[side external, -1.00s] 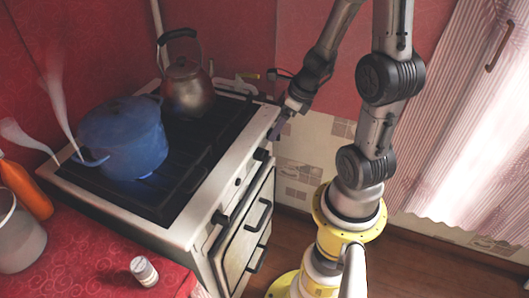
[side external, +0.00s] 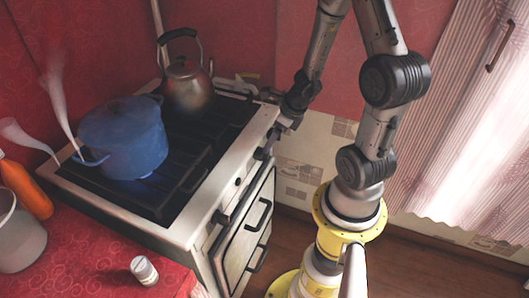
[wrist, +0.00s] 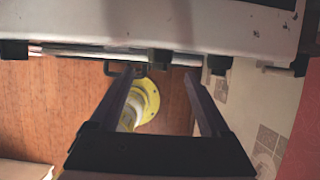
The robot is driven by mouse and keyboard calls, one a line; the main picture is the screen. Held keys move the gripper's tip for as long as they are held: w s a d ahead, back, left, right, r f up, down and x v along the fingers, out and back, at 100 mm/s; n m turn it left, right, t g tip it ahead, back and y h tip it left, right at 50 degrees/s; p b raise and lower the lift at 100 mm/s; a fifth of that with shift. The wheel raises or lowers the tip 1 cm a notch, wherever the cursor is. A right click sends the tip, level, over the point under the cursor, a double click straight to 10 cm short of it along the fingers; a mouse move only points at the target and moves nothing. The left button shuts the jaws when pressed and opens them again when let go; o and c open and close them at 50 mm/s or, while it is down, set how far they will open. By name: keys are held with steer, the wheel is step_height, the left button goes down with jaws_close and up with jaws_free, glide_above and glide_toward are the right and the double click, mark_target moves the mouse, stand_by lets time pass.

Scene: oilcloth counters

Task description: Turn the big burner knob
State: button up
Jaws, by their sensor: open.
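The stove (side external: 205,210) has several dark knobs along its white front edge. One dark knob (side external: 219,217) is at the near end and another (side external: 261,154) is toward the far end, by my gripper (side external: 270,140). I cannot tell for sure which one is the big burner knob. In the wrist view my gripper (wrist: 160,76) is open and empty, its two fingers pointing at the stove front. A dark knob (wrist: 160,58) shows just beyond the gap between the fingertips, and another knob (wrist: 219,63) is to its right, outside the fingers. Contact with either is not visible.
A blue pot (side external: 124,138) and a metal kettle (side external: 187,88) stand on the stove top. Oven handles (side external: 258,216) stick out from the front. A red-clothed counter (side external: 90,260) holds a small white jar (side external: 144,270). Wooden floor (wrist: 60,110) lies open before the stove.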

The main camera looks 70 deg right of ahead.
mark_target(262, 154)
steer(key=shift+x, duration=3.7)
jaws_close()
